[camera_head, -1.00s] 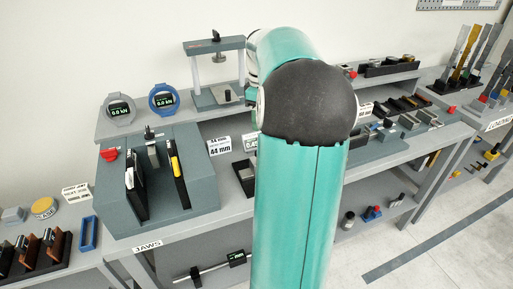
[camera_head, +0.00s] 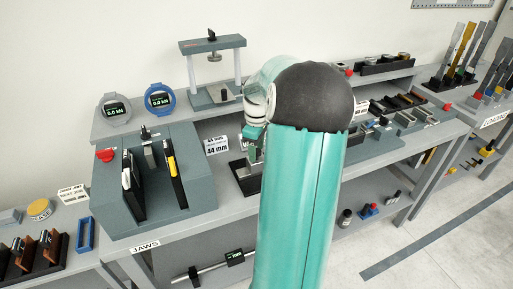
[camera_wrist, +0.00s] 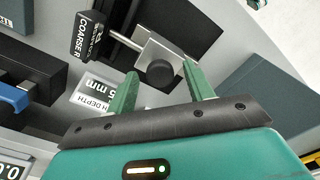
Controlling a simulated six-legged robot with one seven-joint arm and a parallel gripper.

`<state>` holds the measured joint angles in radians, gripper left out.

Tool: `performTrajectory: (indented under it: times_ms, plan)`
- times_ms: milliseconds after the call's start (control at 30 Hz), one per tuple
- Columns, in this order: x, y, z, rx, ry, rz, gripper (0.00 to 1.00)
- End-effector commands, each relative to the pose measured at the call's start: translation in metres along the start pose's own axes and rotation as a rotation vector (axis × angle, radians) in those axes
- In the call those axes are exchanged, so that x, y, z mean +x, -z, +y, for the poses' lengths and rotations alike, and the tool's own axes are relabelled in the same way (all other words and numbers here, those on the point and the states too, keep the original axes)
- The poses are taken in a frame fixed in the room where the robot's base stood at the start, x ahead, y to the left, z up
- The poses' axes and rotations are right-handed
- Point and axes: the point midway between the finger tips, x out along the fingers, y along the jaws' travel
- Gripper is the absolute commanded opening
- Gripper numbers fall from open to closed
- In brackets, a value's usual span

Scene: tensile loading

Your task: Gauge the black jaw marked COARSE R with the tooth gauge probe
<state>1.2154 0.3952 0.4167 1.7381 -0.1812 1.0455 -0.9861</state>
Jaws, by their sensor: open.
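The black jaw marked COARSE R (camera_wrist: 90,36) is at the upper left of the wrist view, its label facing me. A thin metal rod (camera_wrist: 124,40) runs from beside it to a silver block (camera_wrist: 158,50) with a round black knob (camera_wrist: 160,73); this looks like the tooth gauge probe. I cannot tell whether the rod touches the jaw. My gripper (camera_wrist: 159,72) is open, with its green fingers on either side of the knob and a gap visible at each side.
A card reading DEPTH and mm (camera_wrist: 92,95) lies below the jaw. A blue-handled item (camera_wrist: 14,97) is at left. In the head view, a grey jaw rack (camera_head: 195,200) stands left of my arm, and a small press frame (camera_head: 190,68) stands behind.

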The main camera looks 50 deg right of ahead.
Motion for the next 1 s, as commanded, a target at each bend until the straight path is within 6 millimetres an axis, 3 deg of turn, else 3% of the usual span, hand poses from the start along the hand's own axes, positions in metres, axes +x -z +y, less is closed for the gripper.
performTrajectory:
  times_ms: [67, 300, 500, 800, 1000]
  plan:
    - [0.0, 0.0, 0.0, 0.0, 0.0, 0.0, 0.48]
    - [0.0, 0.0, 0.0, 0.0, 0.0, 0.0, 0.01]
    - [-0.001, 0.004, -0.003, -0.001, 0.0, 0.0, 0.0]
    - [-0.001, 0.029, -0.029, -0.002, -0.001, 0.0, 0.0]
    - [0.0, 0.031, -0.03, -0.002, 0.002, 0.002, 0.0]
